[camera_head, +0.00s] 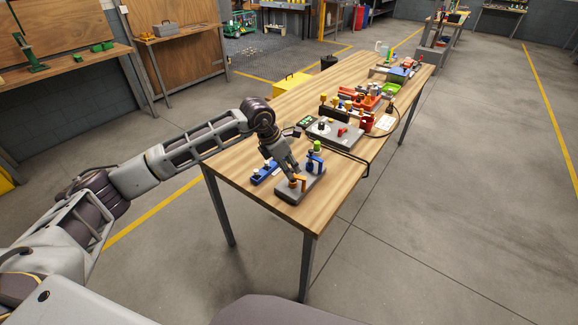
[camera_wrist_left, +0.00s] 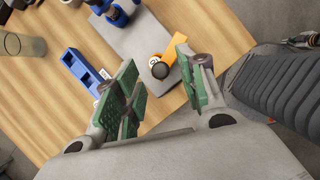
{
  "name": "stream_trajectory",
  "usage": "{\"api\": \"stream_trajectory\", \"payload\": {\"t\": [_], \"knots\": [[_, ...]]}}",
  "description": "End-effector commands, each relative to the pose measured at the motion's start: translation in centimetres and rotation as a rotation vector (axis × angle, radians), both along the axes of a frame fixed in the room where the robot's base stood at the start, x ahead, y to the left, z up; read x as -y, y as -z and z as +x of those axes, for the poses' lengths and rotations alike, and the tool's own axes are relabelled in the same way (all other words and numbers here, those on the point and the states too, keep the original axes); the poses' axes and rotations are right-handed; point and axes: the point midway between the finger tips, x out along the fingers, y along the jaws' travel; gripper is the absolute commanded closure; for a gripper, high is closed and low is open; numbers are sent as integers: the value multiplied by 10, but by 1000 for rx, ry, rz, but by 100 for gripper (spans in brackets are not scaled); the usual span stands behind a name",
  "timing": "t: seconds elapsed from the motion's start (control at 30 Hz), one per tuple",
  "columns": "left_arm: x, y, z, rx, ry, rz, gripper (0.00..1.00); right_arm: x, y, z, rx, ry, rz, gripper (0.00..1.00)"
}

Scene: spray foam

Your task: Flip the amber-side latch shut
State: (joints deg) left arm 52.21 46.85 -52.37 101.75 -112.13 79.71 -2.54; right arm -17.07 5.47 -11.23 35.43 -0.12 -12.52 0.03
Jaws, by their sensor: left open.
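The amber latch (camera_head: 299,182) sits at the near end of a grey plate (camera_head: 286,197) on the wooden table. A blue latch (camera_head: 315,161) stands at the plate's far end. In the left wrist view the amber latch (camera_wrist_left: 177,51) shows as an angled orange lever beside a dark round knob (camera_wrist_left: 160,70). My left gripper (camera_head: 291,175) points down over the amber end of the plate. In the left wrist view its green-padded fingers (camera_wrist_left: 156,58) are spread, with the knob and lever in the gap beyond them. I cannot tell whether they touch.
A blue block (camera_head: 265,173) lies left of the plate. A green-topped item (camera_head: 317,146) stands behind it. A larger grey panel (camera_head: 334,134) with a cable, and several coloured parts, fill the table (camera_head: 345,190) farther back. The table's near corner is clear.

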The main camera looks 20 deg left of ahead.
Motion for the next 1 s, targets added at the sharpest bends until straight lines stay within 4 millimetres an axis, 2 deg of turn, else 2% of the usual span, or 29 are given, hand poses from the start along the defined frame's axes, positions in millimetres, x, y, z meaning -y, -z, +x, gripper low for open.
{"api": "stream_trajectory", "payload": {"t": [0.17,0.47,0.77,1.0], "knots": [[3,8,2,0,0,0,60,3,-2,7,9,-1,-3,100],[3,9,2,0,0,0,60,6,-2,12,13,-1,-5,100],[3,8,2,0,0,0,98,6,-2,10,12,-1,-6,100],[3,8,3,0,11,0,100,6,0,3,5,-1,-6,100]]}}
